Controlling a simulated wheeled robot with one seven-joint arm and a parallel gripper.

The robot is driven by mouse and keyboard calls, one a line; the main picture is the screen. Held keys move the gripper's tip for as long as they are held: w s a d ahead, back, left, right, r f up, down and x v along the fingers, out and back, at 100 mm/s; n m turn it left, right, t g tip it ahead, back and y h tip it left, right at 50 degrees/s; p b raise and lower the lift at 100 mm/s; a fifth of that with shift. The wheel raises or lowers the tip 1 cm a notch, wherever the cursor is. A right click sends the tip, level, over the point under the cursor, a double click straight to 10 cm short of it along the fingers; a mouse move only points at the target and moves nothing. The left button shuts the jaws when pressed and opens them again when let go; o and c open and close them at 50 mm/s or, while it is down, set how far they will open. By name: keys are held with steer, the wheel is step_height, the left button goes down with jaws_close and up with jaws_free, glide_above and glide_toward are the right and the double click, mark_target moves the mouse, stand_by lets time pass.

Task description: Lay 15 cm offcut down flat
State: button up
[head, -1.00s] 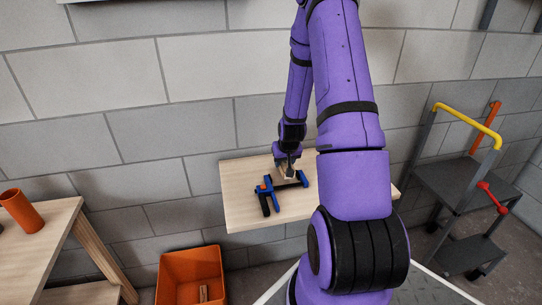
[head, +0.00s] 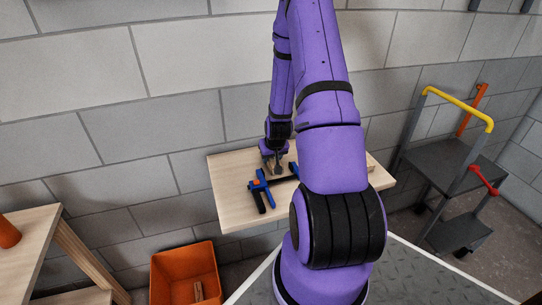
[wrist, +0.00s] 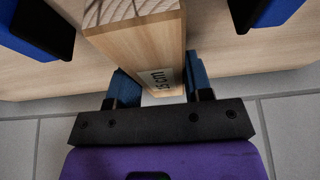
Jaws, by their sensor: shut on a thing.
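My gripper (wrist: 160,86) is shut on the 15 cm offcut (wrist: 140,50), a pale wooden block with its length marked near the fingers. In the wrist view its grained end faces the camera, and its body runs back between the blue fingertips. I cannot tell whether it touches the table. In the head view my gripper (head: 273,164) is over the pale wooden tabletop (head: 232,178), and mostly hides the offcut. A blue and black clamp (head: 262,190) lies on the tabletop just in front of it.
Blue and black parts (wrist: 35,28) flank the offcut in the wrist view's upper corners. An orange bin (head: 168,278) with a wood piece inside stands on the floor. A trolley (head: 440,165) is at right, a wooden bench (head: 28,228) at left. A block wall backs the table.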

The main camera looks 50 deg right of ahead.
steer(key=o, duration=1)
steer(key=shift+c, duration=0.2)
steer(key=v, duration=1.2)
steer(key=a+r+n, duration=0.3)
steer(key=a+r, duration=1.4)
steer(key=r, duration=0.4)
steer(key=s+a+r+n+y, duration=0.1)
steer(key=s+a+r, duration=0.4)
steer(key=s, duration=0.2)
steer(key=s+a+r+n+t+y, duration=0.1)
steer(key=s+a+r+n, duration=0.1)
steer(key=s+a+r, duration=0.3)
steer(key=s+a, duration=0.1)
steer(key=s, duration=0.1)
steer(key=shift+s+a+r, duration=0.15)
steer(key=shift+s+a, duration=0.15)
steer(key=shift+s, duration=0.1)
